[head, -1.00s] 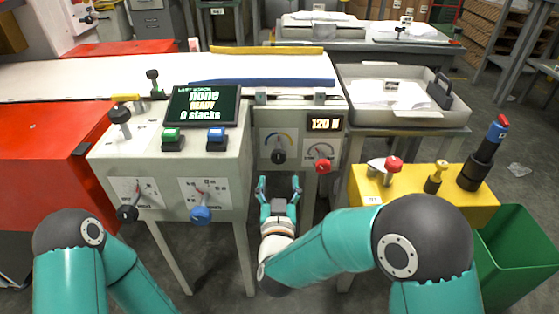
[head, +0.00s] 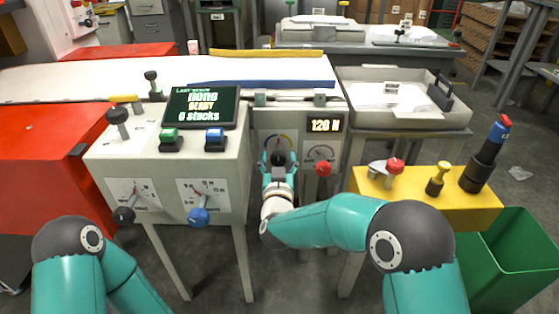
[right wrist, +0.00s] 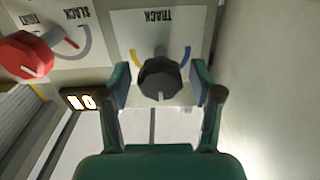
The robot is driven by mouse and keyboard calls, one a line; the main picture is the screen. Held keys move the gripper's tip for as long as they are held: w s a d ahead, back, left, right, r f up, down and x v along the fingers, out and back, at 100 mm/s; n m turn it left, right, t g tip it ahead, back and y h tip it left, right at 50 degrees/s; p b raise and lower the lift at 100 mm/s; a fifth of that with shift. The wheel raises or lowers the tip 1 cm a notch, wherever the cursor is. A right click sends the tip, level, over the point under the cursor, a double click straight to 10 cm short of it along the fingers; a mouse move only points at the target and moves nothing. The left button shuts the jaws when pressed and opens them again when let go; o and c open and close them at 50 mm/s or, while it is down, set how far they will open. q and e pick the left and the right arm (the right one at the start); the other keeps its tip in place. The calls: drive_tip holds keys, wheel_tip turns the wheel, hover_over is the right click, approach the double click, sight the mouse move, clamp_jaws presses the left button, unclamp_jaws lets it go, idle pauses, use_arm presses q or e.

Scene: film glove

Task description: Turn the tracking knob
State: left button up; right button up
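The tracking knob (right wrist: 160,79) is a dark, faceted knob under an upside-down "TRACK" label in the right wrist view, with a yellow and blue arc around it. It also shows in the head view (head: 278,158) on the front of the pale machine. My right gripper (right wrist: 159,84) is open, with one finger on each side of the knob and a visible gap to both. In the head view the right gripper (head: 279,161) is up at the panel, pointing away from me. My left gripper is out of view; only part of that arm shows.
A red knob (head: 323,168) marked "SLACK" in the wrist view sits beside the tracking knob. A lit "120 N" display (head: 325,124) is above it. The control cabinet (head: 224,156) with levers stands left. A yellow box (head: 464,212) and green bin (head: 518,262) are right.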

drive_tip(key=c, duration=0.9)
drive_tip(key=m+b, duration=0.2)
drive_tip(key=b, duration=0.1)
drive_tip(key=shift+f+m, duration=0.25)
drive_tip(key=shift+m, duration=0.15)
drive_tip(key=shift+r+m+b, duration=0.2)
drive_tip(key=shift+m+b, duration=0.25)
drive_tip(key=shift+m, duration=0.05)
drive_tip(key=o, duration=1.1)
drive_tip(key=shift+s, duration=0.1)
drive_tip(key=s, duration=1.1)
drive_tip(key=shift+s, duration=0.4)
